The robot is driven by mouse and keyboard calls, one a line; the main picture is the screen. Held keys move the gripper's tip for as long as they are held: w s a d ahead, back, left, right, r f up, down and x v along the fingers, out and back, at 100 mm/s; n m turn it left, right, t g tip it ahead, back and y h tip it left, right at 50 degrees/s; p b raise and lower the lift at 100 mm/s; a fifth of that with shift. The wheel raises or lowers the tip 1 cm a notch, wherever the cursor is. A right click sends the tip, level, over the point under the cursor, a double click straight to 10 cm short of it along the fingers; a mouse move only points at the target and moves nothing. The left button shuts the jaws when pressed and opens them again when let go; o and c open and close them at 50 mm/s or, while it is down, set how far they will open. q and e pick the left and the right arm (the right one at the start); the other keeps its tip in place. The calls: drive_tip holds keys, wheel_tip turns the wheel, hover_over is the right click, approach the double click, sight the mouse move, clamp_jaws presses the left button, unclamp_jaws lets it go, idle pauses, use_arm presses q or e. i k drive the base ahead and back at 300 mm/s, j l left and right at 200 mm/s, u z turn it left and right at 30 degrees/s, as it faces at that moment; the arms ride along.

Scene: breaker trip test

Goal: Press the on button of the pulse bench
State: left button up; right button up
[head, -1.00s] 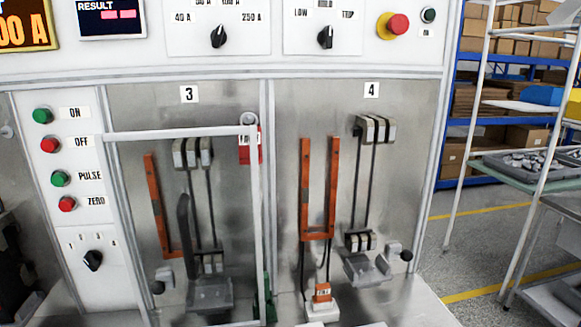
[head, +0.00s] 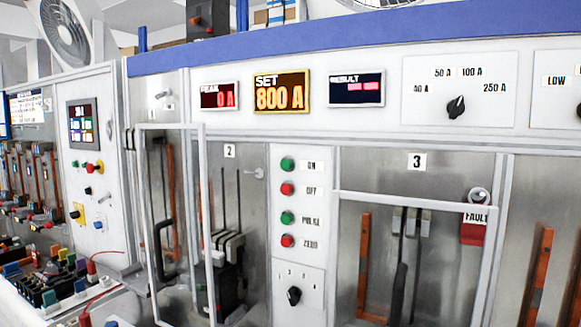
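The pulse bench's button panel (head: 312,205) stands upright near the middle of the head view, between bays 2 and 3. Its green ON button (head: 287,164) is at the top, unobstructed. Below it are the red OFF button (head: 287,188), the green PULSE button (head: 287,218) and the red ZERO button (head: 287,240). The SET display (head: 281,92) above reads 800 A. The PEAK display (head: 220,96) reads 0 A. The RESULT display (head: 356,89) shows small pink marks, too blurred to read. Neither of my grippers is in view.
A black rotary knob (head: 294,295) sits below the buttons. White-framed guards stand before bay 2 (head: 206,230) and bay 3 (head: 400,198). A red FAULT tag (head: 475,228) hangs in bay 3. Another control cabinet (head: 100,170) and loose parts (head: 62,280) are at the left.

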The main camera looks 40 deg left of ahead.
sight(286, 165)
drive_tip(key=u, duration=1.25)
